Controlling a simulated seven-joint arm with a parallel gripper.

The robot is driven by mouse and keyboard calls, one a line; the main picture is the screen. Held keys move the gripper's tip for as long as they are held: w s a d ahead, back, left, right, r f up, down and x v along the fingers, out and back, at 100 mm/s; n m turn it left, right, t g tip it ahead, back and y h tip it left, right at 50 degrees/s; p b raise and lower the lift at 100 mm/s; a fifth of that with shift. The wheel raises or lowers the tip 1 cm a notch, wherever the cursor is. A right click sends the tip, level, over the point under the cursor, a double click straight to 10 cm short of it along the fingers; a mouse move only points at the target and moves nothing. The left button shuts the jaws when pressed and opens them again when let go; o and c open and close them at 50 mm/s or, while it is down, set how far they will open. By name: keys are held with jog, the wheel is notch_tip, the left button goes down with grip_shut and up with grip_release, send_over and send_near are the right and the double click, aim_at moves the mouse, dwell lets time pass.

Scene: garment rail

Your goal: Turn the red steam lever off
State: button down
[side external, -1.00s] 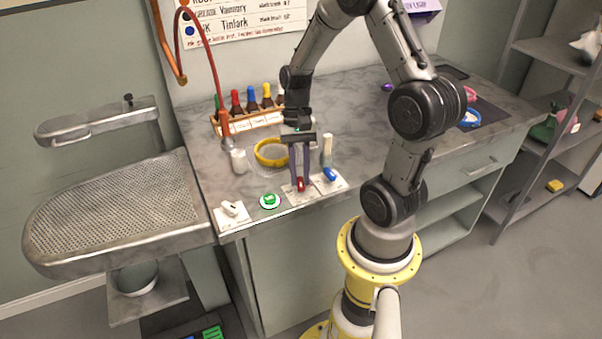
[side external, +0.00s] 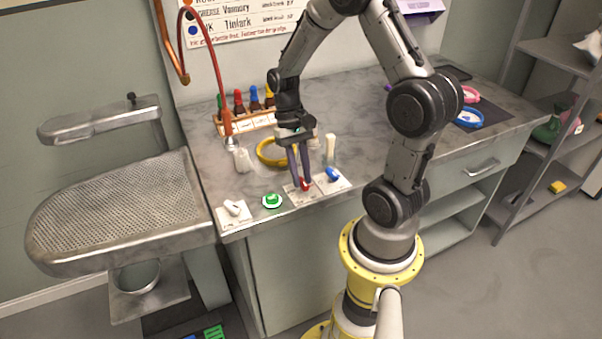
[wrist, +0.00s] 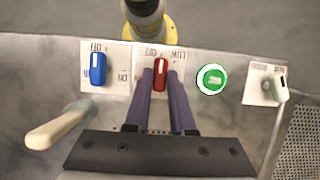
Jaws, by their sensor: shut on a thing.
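The red steam lever (wrist: 160,70) stands on a pale plate (side external: 292,197) at the counter's front edge; it also shows in the side view (side external: 305,185). Its long side runs up and down in the wrist view, with its white stripe along the upper part. The printed labels around it are upside down and partly covered. My gripper (wrist: 161,80) reaches down from the counter side with its two long purple-grey fingers, one on each side of the lever, shut on it. The fingers hide the plate's lower part.
A blue lever (wrist: 98,68) is close beside the red one. A green button (wrist: 212,80) and a white lever (wrist: 276,88) are on the other side. A pale upright handle (side external: 330,148), a yellow ring (side external: 268,152) and a bottle rack (side external: 257,120) stand behind.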

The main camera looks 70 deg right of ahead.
jog(key=c, duration=0.8)
grip_release()
jog(key=shift+o, duration=0.2)
jog(key=v, duration=1.4)
jog(key=shift+f, duration=0.1)
